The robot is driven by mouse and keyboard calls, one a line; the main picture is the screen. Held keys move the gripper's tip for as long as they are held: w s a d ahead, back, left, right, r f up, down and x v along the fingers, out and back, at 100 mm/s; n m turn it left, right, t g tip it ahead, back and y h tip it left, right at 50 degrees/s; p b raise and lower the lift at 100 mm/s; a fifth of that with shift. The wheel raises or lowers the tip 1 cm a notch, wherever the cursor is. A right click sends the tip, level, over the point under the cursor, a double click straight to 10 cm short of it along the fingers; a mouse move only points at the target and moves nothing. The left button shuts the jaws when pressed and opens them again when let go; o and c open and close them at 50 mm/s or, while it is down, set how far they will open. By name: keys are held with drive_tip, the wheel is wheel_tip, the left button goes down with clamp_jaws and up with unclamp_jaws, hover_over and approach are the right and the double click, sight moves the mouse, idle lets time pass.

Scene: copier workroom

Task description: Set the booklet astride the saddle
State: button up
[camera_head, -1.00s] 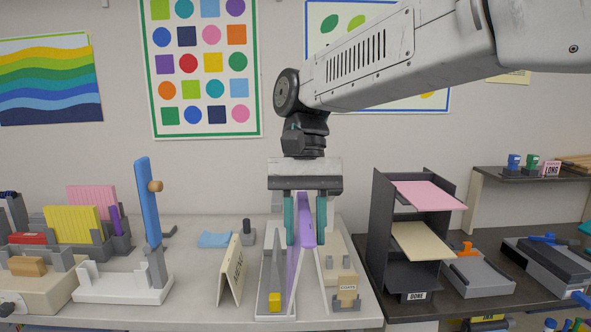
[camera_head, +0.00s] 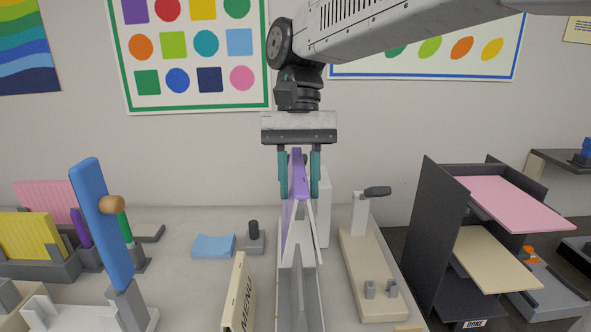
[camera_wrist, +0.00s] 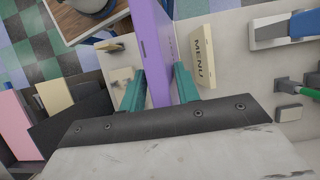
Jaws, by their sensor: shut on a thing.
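The booklet (camera_head: 298,172) has a purple cover with pale pages, and its spine points up. My gripper (camera_head: 299,190) is shut on it near the spine, one teal finger on each side. In the wrist view the purple cover (camera_wrist: 150,50) runs between the fingers. The booklet's halves hang down, slightly spread, over the far part of a grey ridged stand that looks like the saddle (camera_head: 296,285). The overlap hides whether the booklet touches the ridge or hangs above it.
A MENU card (camera_head: 240,295) stands close left of the saddle. A beige-based device (camera_head: 372,275) with a dark lever is to the right. A dark tray rack (camera_head: 432,240) stands further right, a blue-handled device (camera_head: 100,225) at left. Bench around the blue cloth (camera_head: 213,246) is partly clear.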

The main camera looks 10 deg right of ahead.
drive_tip(key=shift+w+d, duration=0.1)
drive_tip(key=shift+d, duration=0.05)
hover_over(300, 275)
drive_tip(key=shift+f, duration=4.95)
drive_tip(key=shift+f, duration=5.5)
drive_tip(key=o, duration=1.1)
